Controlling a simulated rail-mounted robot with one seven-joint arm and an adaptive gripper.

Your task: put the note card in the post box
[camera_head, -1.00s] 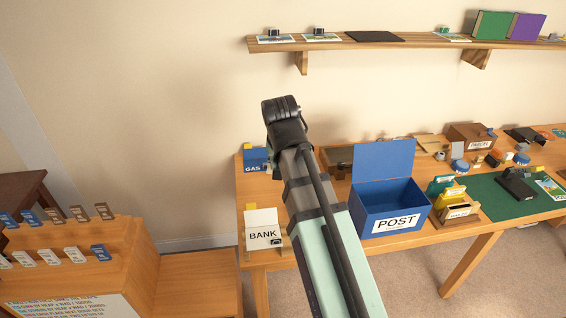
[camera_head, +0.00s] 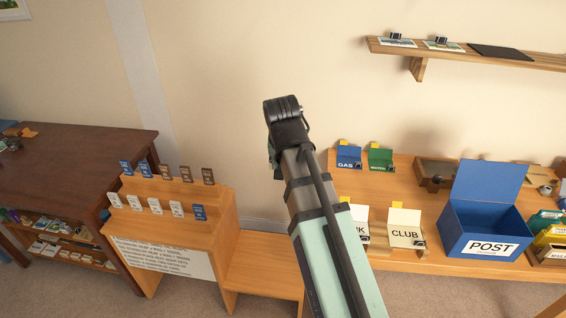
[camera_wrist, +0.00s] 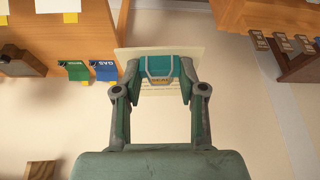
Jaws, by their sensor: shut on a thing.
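The post box (camera_head: 482,245) is a blue open-topped box with its lid raised and a white POST label, on the desk at the right of the head view. My gripper (camera_wrist: 160,72) is shut on the note card (camera_wrist: 192,55), which shows as a pale cream sheet across the fingertips in the wrist view. A teal clip-like piece (camera_wrist: 160,65) sits between the fingers against the card. Card and gripper are held up in the air, away from the box. In the head view my arm's dark wrist hides the fingers and card.
Blue GAS (camera_head: 348,157) and green (camera_head: 380,159) holders stand at the desk's back, a CLUB holder (camera_head: 405,228) in front. A stepped wooden rack (camera_head: 165,215) with several tags is left. A shelf (camera_head: 470,55) hangs above. A dark table (camera_head: 80,150) stands far left.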

